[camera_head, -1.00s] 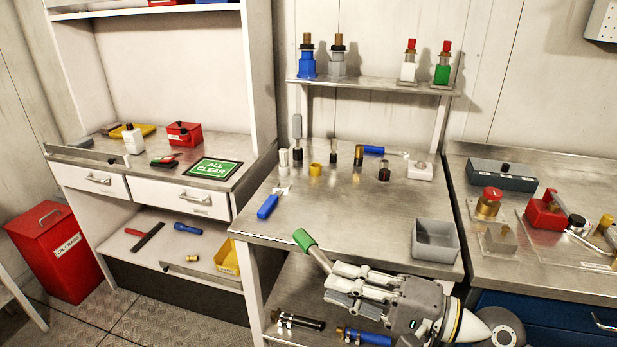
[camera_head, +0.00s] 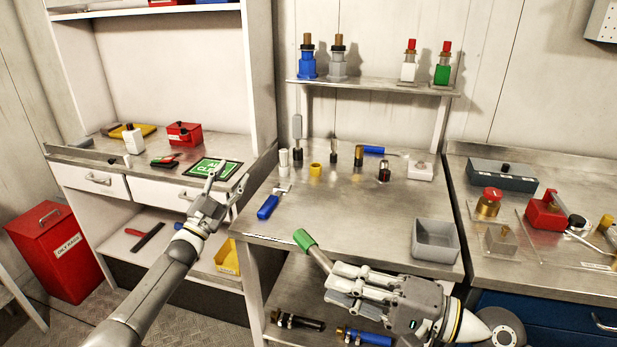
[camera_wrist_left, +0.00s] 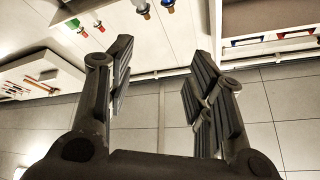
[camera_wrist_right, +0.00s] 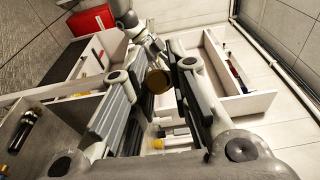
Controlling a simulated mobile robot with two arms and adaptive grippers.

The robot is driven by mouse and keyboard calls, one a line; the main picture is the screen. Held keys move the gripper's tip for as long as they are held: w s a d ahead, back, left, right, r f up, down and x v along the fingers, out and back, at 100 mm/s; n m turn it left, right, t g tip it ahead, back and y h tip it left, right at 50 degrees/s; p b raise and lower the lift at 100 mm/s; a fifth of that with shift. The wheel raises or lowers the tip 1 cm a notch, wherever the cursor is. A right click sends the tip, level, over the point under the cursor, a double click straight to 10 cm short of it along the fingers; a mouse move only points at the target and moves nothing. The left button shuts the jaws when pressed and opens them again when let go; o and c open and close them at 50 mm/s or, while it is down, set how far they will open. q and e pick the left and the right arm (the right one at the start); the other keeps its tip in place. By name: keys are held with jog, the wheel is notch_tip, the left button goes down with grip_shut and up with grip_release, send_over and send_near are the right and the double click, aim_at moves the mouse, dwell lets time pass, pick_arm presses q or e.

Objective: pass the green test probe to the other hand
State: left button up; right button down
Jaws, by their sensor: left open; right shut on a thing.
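The green test probe (camera_head: 304,239) has a green end and a grey shaft. It tilts up and left out of my right gripper (camera_head: 335,283), in front of the middle bench's front edge. My right gripper is shut on the shaft. In the right wrist view a round brownish end (camera_wrist_right: 157,80), seemingly the probe's, shows between the fingers. My left gripper (camera_head: 229,176) is open and empty, left of the probe and apart from it, in front of the left bench. In the left wrist view its fingers (camera_wrist_left: 161,62) are spread with nothing between them.
The middle bench (camera_head: 345,210) holds a blue-handled tool (camera_head: 268,206), several small fittings along the back and a grey bin (camera_head: 436,240). My left arm covers part of the left bench's lower shelf. The space between my two grippers is clear.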

pick_arm(q)
jog(key=s+d+r+m+g+h, duration=0.2)
jog(key=d+r+m+g+h, duration=0.35)
jog(key=d+r, duration=0.2)
jog(key=s+d+r+m+g+h, duration=0.3)
jog(key=d+r+m+g+h, duration=0.1)
jog(key=d+r+m+h, duration=0.3)
jog(key=s+d+r+m+g+y, duration=0.1)
jog(key=s+d+r+m+g, duration=0.1)
jog(key=s+d+m+g, duration=0.4)
jog(key=s+d+r+m+g+y, duration=0.1)
jog(key=s+d+r+m+g, duration=0.2)
jog(key=d+g, duration=0.55)
jog(key=s+d+f+g+y, duration=0.2)
jog(key=s+d+y, duration=0.2)
jog(key=s, duration=0.2)
jog(key=n+t+y, duration=0.4)
jog(key=t+y, duration=0.1)
jog(key=y, duration=1.1)
send_over(309, 237)
notch_tip(309, 237, down, 3)
jog(key=shift+h, duration=0.25)
notch_tip(309, 237, down, 12)
jog(key=shift+r, duration=0.1)
